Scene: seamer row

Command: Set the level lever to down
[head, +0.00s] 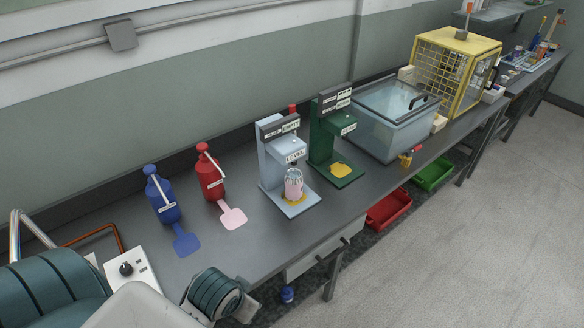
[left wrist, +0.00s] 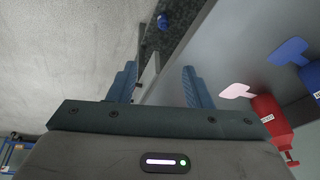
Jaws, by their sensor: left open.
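My left gripper (left wrist: 158,73) shows in the left wrist view, open and empty, apart from the bottles and machines. My right gripper is not in view.
A blue bottle (head: 161,195) and a red bottle (head: 210,175) stand left of the seamers. A white box with a black knob (head: 126,268) is at the left. A glass-lidded tank (head: 385,126) and a yellow cage (head: 447,75) stand to the right. The table's front strip is mostly clear.

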